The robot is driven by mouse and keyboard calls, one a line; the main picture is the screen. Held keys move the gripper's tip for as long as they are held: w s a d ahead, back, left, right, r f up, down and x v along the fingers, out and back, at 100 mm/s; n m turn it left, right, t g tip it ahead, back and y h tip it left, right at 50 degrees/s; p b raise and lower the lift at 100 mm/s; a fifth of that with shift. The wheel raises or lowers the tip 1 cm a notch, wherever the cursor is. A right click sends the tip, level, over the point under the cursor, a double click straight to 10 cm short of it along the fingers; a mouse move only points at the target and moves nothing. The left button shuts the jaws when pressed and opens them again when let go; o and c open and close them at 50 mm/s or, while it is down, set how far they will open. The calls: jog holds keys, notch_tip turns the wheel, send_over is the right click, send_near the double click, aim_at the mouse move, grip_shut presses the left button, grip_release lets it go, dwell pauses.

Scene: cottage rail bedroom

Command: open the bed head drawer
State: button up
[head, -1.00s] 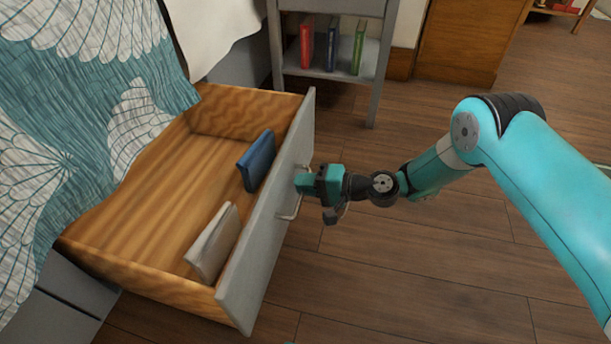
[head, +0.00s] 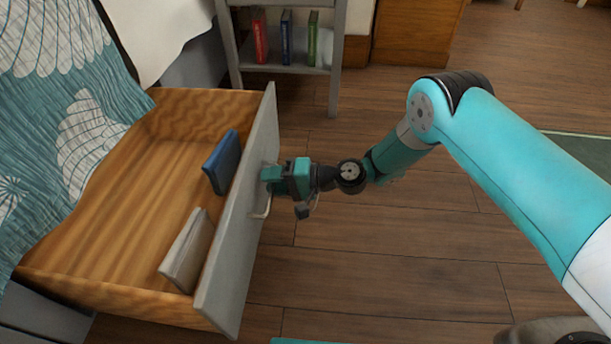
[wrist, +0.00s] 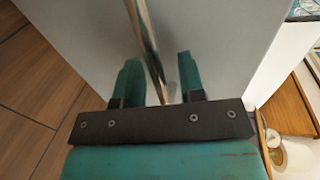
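The bed head drawer (head: 120,205) is pulled well out from under the bed, its wooden inside showing in the head view. Its grey front panel (head: 236,235) faces right. A metal handle (head: 263,213) is on the front, partly hidden by my gripper (head: 268,178). In the wrist view, the handle bar (wrist: 146,40) runs between the two teal fingers of my gripper (wrist: 159,78). The fingers stand apart, with space visible beside the bar.
A blue book (head: 222,162) and a pale book (head: 187,250) stand inside the drawer near its front. A grey bedside shelf (head: 318,68) with several books stands behind it. The bedding (head: 60,110) hangs at the left. Wooden floor (head: 390,265) to the right is clear.

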jog(key=p+v, duration=0.8)
jog(key=v, duration=0.9)
jog(key=shift+d, duration=0.2)
jog(key=shift+s, duration=0.1)
jog(key=s+r+n+g+h+p, duration=0.25)
jog(key=r+n+h+p, duration=0.3)
jog(key=r, duration=2.05)
jog(key=s+d+r+n+t+h+p, duration=0.1)
jog(key=s+d+r+h+p, duration=0.2)
jog(key=s+r, duration=0.65)
jog(key=s+d+r+n+t+h+p, duration=0.1)
jog(key=s+d+r+h, duration=0.2)
jog(key=s+d+r, duration=0.45)
notch_tip(320, 180, up, 38)
jog(key=s+a+p, duration=0.1)
jog(key=s+p, duration=0.2)
jog(key=p, duration=3.4)
jog(key=shift+a+r+p, duration=0.15)
jog(key=shift+r+p, duration=0.05)
jog(key=shift+p, duration=0.1)
